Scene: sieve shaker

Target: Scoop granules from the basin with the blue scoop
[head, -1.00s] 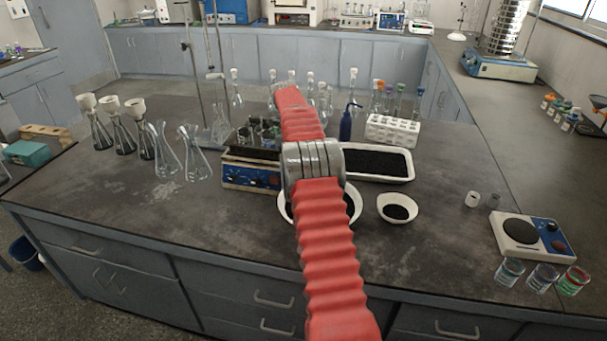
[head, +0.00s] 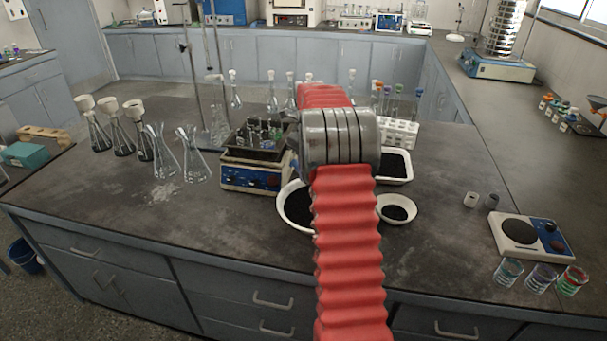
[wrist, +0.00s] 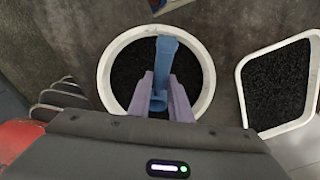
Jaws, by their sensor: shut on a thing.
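In the wrist view, my gripper (wrist: 160,82) has its two purple fingers closed on the blue scoop (wrist: 165,50). The scoop lies across the picture of a round white basin (wrist: 106,80) with black granules (wrist: 128,70) inside. Whether the scoop touches the granules, and whether it carries any, I cannot tell. In the head view, the basin (head: 281,212) stands on the bench, its right part hidden behind my red-sleeved arm. My gripper and the scoop are hidden there behind the arm.
A small white bowl (head: 411,217) with black granules stands right of the basin, a white tray (head: 409,173) behind it. A shaker with glassware (head: 250,178) stands left of the basin. A tube rack (head: 402,134) is at the back.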

